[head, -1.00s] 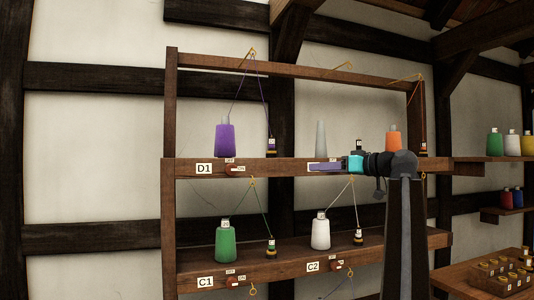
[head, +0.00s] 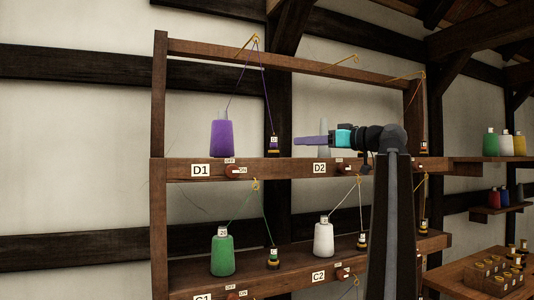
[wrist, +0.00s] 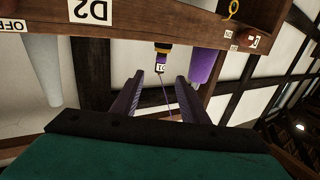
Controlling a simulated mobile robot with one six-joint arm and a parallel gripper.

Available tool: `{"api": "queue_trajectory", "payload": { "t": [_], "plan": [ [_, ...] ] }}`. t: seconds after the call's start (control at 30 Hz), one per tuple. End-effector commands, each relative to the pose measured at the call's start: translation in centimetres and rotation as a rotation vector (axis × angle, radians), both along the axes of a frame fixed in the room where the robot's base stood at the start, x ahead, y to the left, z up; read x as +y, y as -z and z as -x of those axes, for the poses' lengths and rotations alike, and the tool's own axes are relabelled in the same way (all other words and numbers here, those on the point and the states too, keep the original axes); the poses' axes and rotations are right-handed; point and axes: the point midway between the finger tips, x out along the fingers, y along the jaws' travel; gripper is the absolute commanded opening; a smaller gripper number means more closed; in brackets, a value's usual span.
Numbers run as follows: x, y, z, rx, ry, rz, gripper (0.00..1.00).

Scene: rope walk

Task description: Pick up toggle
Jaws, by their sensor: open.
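Toggles sit on the rail fronts beside OFF/ON labels. The D1 toggle (head: 233,170) is reddish brown, below the purple cone; it also shows at the upper right of the inverted wrist view (wrist: 254,41). The D2 toggle (head: 341,168) is right of the D2 label, partly beside my arm. The C2 toggle (head: 340,274) is on the lower rail. My gripper (head: 298,140) has purple fingers pointing left, above the upper rail in the picture. In the wrist view its fingers (wrist: 160,85) are apart with nothing held; a small tagged spool appears beyond them.
The wooden rack (head: 160,120) holds a purple cone (head: 222,138), a green cone (head: 222,255), a white cone (head: 323,238) and small spools (head: 273,145). Threads run up to hooks. A grey cone (head: 323,152) stands behind my gripper. A table with a crate (head: 490,275) is at right.

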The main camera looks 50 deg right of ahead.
Motion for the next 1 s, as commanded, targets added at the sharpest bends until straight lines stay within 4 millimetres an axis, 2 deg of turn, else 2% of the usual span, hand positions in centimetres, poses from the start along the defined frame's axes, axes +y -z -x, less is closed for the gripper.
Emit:
{"api": "queue_trajectory", "payload": {
  "t": [0.3,0.47,1.0],
  "plan": [
    [0.1,0.0,-0.1,0.000,-0.001,0.000,0.40],
    [0.1,0.0,-0.8,0.000,-0.003,-0.001,0.40],
    [0.8,-0.1,-7.8,0.000,-0.004,0.000,0.40]
  ]
}}
